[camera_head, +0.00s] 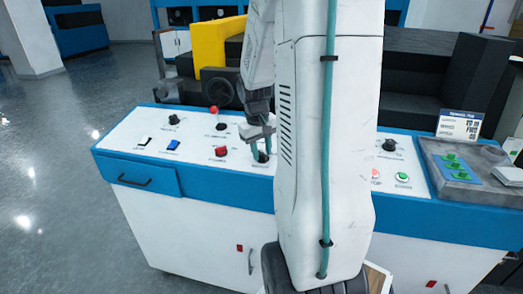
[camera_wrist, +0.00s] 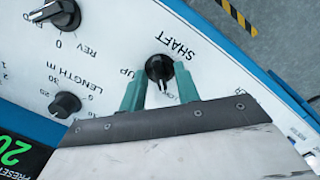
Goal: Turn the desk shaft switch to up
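The shaft switch (camera_wrist: 159,68) is a black round knob on the white desk panel, with SHAFT and UP printed beside it, upside down in the wrist view. Its narrow lower part points down between my fingers; its exact setting is hard to read. Another label by the right finger is partly hidden. My gripper (camera_wrist: 160,86) has two teal fingers spread apart, one each side of the knob's lower part, with gaps visible. In the head view my gripper (camera_head: 262,149) reaches down to the panel, and the shaft switch (camera_head: 262,157) is mostly hidden behind the fingers.
A REV knob (camera_wrist: 61,14) and a LENGTH knob (camera_wrist: 66,104) stand left of my gripper in the wrist view. A grey tray (camera_head: 440,184) lies right.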

